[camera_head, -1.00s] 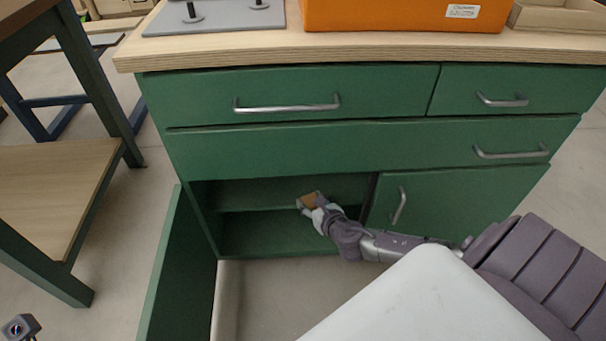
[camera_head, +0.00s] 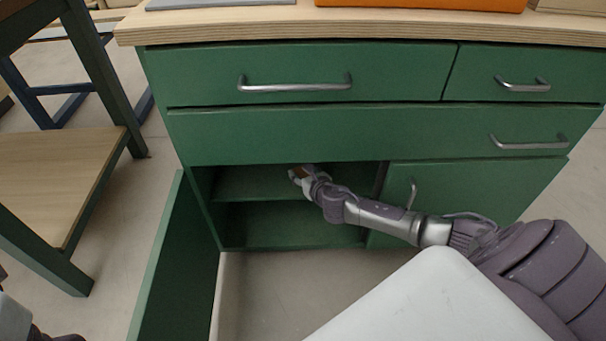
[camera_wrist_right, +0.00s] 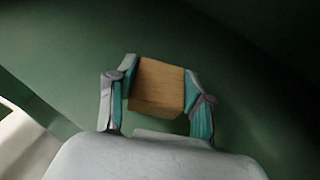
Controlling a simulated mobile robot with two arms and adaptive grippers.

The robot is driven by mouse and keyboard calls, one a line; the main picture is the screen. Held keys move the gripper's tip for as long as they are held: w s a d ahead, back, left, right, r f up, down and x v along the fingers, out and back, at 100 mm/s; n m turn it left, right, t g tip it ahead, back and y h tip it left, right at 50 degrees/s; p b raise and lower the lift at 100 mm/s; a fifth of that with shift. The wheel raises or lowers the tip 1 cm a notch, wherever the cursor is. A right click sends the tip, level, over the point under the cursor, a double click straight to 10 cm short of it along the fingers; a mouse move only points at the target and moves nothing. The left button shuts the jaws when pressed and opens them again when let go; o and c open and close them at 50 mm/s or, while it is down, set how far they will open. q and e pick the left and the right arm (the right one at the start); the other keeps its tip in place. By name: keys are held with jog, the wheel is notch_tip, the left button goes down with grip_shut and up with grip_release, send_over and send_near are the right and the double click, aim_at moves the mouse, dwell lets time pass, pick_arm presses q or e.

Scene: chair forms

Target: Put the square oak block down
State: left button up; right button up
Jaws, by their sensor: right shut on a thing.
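The square oak block (camera_wrist_right: 157,86) sits between the two fingers of my right gripper (camera_wrist_right: 158,90) in the right wrist view, with a finger touching each side. In the head view the right gripper (camera_head: 298,178) reaches into the open compartment of the green cabinet (camera_head: 300,135), near the middle shelf (camera_head: 245,190). Only a small brown part of the block (camera_head: 302,171) shows there, close under the cabinet's front panel. I cannot tell whether the block touches the shelf. Part of my left arm shows at the lower left corner; its gripper fingers are not visible.
The cabinet's left door (camera_head: 172,265) stands open toward me. The right door (camera_head: 465,200) is shut, beside my right forearm. Drawers with metal handles are shut above. A wooden-shelved table (camera_head: 50,180) stands at the left. The lower compartment (camera_head: 280,225) looks empty.

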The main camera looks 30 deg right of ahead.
jog(key=shift+f, duration=0.2)
jog(key=o, duration=1.1)
jog(key=shift+o, duration=0.2)
